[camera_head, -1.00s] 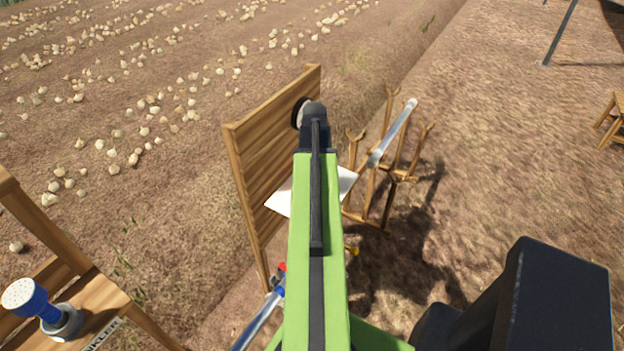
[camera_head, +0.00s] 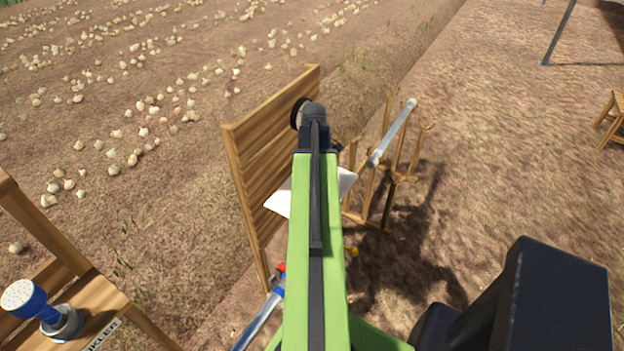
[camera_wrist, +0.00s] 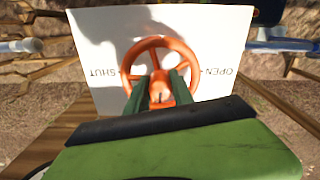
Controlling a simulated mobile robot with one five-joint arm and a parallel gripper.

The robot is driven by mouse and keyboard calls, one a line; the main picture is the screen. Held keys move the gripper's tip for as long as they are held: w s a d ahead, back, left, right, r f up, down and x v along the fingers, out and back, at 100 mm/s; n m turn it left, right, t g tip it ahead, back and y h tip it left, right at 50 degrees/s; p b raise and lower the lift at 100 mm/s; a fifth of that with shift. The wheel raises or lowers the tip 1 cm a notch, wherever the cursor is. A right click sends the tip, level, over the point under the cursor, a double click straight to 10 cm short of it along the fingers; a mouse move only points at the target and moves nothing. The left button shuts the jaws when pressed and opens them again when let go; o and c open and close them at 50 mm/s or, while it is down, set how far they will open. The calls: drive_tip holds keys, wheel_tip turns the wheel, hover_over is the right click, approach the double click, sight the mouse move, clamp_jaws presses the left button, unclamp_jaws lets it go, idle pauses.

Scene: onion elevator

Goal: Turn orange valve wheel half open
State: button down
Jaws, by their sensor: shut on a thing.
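The orange valve wheel (camera_wrist: 158,42) shows in the wrist view, in front of a white card (camera_wrist: 225,50). The card reads SHUT at the left and OPEN at the right, with the letters upside down. My gripper (camera_wrist: 161,82) has its two green fingers on either side of an orange part at the wheel's near side, and it is shut on it. The near part of the wheel is hidden by the fingers and my wrist. In the head view the card (camera_head: 279,201) shows beside my arm, which hides the wheel and my gripper.
A wooden board (camera_head: 265,150) stands left of my arm. A wooden rack (camera_head: 393,185) with a grey pipe (camera_head: 392,132) stands to the right. A blue and white sprinkler head (camera_head: 35,300) sits on a wooden stand at lower left. Open soil lies at right.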

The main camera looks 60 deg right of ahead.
drive_tip(key=shift+w+n, duration=0.15)
drive_tip(key=shift+n, duration=0.15)
drive_tip(key=c, duration=1.1)
unclamp_jaws()
drive_tip(key=shift+w+f, duration=0.1)
wheel_tip(320, 180, up, 18)
drive_tip(key=p, duration=1.7)
drive_tip(key=shift+f, duration=0.2)
drive_tip(key=shift+s+f, duration=0.1)
drive_tip(key=shift+s, duration=0.1)
